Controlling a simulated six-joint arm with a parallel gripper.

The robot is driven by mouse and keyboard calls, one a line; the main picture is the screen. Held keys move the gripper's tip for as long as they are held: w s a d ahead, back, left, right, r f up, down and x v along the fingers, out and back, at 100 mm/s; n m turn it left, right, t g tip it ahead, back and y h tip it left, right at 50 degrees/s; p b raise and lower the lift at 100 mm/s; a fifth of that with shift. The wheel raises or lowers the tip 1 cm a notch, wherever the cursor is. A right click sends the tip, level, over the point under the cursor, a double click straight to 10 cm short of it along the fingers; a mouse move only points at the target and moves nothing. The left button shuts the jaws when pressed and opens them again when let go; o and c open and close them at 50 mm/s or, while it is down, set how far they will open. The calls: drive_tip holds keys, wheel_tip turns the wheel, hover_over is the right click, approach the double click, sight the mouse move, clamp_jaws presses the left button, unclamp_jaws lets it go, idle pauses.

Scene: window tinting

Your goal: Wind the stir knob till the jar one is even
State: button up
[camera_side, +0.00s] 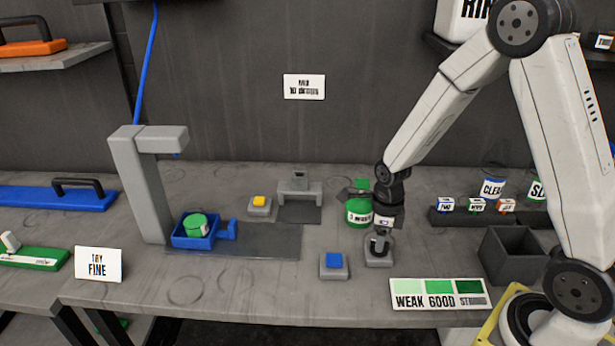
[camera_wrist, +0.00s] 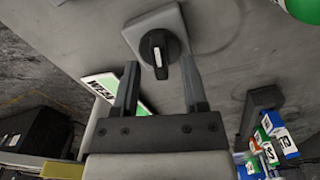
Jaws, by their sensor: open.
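The stir knob is a black dial with a pale pointer line on a grey square base; it shows in the wrist view (camera_wrist: 158,48) and, partly covered, in the side view (camera_side: 379,245). My gripper (camera_wrist: 156,75) is open, with its two fingers apart and the knob just beyond and between their tips. In the side view my gripper (camera_side: 384,230) points down over the knob. A green jar (camera_side: 357,213) stands just behind my gripper, its label partly hidden. Another green-topped jar (camera_side: 195,225) sits in a blue holder (camera_side: 182,241) under a grey stand.
A blue button (camera_side: 334,261) is left of the knob, and a yellow button (camera_side: 259,201) farther back. A colour card (camera_side: 437,293) reading WEAK GOOD stands in front. A dark open bin (camera_side: 510,255) and a rack of small labelled blocks (camera_side: 475,218) are at right.

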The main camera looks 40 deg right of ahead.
drive_tip(key=shift+r, duration=3.45)
drive_tip(key=s+a+n+t, duration=0.1)
drive_tip(key=s+a+n, duration=0.2)
drive_tip(key=n, duration=1.2)
drive_tip(key=s+a+r+n+t, duration=0.1)
drive_tip(key=s+a+n, duration=0.2)
drive_tip(key=n, duration=1.2)
drive_tip(key=shift+s+r+t, duration=0.15)
drive_tip(key=shift+s+t, duration=0.05)
drive_tip(key=shift+t, duration=0.1)
